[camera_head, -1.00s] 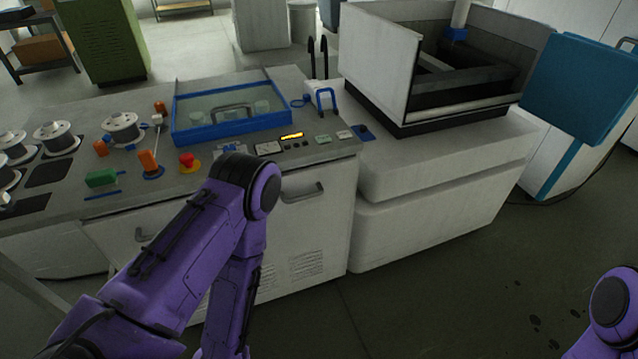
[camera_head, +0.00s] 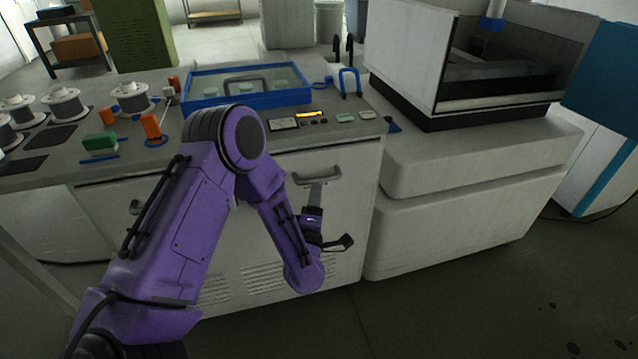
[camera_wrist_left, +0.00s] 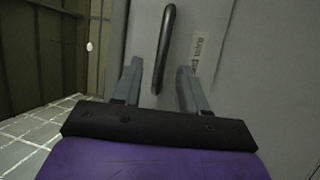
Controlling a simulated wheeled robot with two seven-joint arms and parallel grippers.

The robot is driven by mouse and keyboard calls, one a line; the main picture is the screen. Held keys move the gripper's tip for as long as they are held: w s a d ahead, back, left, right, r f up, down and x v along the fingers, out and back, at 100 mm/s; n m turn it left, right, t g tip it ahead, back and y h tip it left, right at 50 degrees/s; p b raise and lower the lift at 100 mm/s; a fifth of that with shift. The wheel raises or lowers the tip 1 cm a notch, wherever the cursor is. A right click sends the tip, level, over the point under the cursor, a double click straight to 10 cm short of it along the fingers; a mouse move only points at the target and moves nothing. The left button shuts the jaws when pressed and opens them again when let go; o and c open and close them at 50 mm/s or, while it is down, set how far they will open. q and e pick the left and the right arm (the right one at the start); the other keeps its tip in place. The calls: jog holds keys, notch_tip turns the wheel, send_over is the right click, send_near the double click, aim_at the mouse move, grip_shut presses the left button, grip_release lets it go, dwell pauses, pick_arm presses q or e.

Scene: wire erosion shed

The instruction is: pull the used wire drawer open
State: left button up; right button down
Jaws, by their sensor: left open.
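The drawer front (camera_head: 345,215) is a pale grey panel on the cabinet below the worktop, and it looks closed. Its dark bar handle (camera_head: 326,174) sits near the top. My left gripper (camera_head: 315,189) is in front of this panel, just below the handle, partly hidden by my own forearm. In the left wrist view, the handle (camera_wrist_left: 165,45) stands upright in the picture, between and beyond the open fingers (camera_wrist_left: 160,76). No grip on it shows. A small label (camera_wrist_left: 201,48) is right of the handle, its lettering hard to read. My right gripper is out of view.
The worktop above carries a blue-framed glass lid (camera_head: 245,84), wire spools (camera_head: 132,98) and an orange knob (camera_head: 151,127). A white machine base (camera_head: 470,205) stands close on the right. The floor (camera_head: 440,310) in front is clear.

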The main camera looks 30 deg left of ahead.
aim_at(319, 180)
pick_arm(q)
jog(key=p+x, duration=0.1)
jog(key=x, duration=0.5)
jog(key=shift+w+a+f, duration=0.1)
jog(key=shift+w, duration=0.1)
jog(key=shift+w+a, duration=0.1)
jog(key=shift+w, duration=0.05)
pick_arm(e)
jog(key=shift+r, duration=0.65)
pick_arm(q)
jog(key=shift+c, duration=0.2)
